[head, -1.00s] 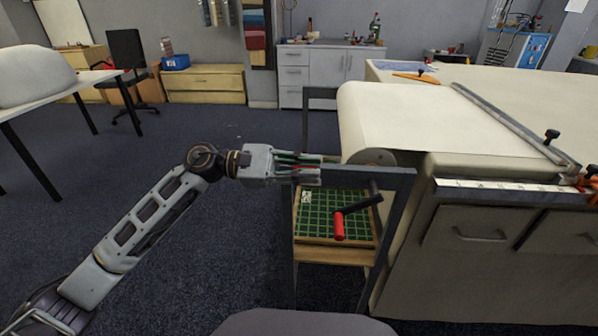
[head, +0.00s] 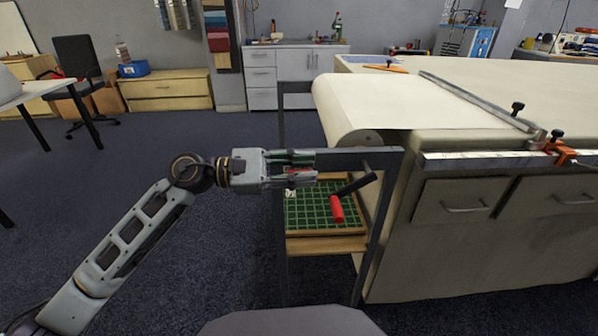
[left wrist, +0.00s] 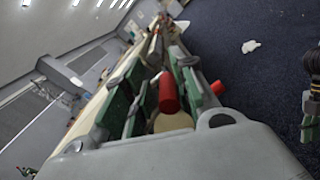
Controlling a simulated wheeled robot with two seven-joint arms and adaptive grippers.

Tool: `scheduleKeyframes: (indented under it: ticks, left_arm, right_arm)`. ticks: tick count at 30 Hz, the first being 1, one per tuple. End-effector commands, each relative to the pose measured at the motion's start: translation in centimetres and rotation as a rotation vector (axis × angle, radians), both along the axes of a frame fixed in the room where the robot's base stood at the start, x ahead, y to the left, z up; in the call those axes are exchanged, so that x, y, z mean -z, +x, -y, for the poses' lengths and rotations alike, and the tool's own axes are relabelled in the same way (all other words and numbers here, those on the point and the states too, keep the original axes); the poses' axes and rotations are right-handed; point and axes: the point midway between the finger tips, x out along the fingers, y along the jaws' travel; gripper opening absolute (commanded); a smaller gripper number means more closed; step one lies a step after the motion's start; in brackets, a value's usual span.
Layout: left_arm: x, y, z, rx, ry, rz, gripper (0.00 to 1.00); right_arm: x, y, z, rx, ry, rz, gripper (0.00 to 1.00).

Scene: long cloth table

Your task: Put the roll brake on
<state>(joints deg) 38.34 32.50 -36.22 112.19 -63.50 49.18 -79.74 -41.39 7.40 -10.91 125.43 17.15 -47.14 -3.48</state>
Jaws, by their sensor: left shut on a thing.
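My left gripper (head: 302,168) is at the left end of the roll stand's dark top bar (head: 350,157). In the left wrist view its green-padded fingers (left wrist: 150,98) are closed around a small red-tipped lever (left wrist: 168,92), which I take to be the roll brake. In the head view the fingers mostly hide this lever, so its angle cannot be told. The cream cloth roll (head: 345,112) sits in the stand just behind the bar.
A crank with a red handle (head: 337,209) hangs on the stand's right side, in front of a green cutting mat (head: 310,212) on a low shelf. The cloth table (head: 480,95) with drawers stands at right. Open carpet (head: 120,180) lies to the left.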

Motion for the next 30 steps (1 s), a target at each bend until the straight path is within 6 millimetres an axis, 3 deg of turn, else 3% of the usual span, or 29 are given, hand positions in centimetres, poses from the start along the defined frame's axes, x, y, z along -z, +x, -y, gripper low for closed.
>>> scheduleKeyframes:
  ticks: [1,15,16,18,30]
  left_arm:
    - [1.72,-0.24,0.15,0.010,0.023,-0.021,0.00]
    - [1.94,-0.09,0.07,0.005,0.027,-0.021,0.00]
    - [1.96,-0.08,0.07,0.005,0.027,-0.022,0.29]
    - [1.98,-0.07,0.06,0.005,0.028,-0.022,0.37]
    - [1.96,-0.04,-0.14,0.005,0.028,-0.021,0.37]
  right_arm:
    - [0.21,0.03,-0.01,0.000,0.001,0.002,0.46]
    - [0.29,0.10,-0.01,0.000,0.001,0.005,0.46]
    - [0.31,0.10,0.00,0.000,0.001,0.005,0.46]
    - [0.33,0.09,0.00,-0.001,0.001,0.005,0.46]
    - [0.47,-0.09,-0.08,-0.002,0.001,0.000,0.46]
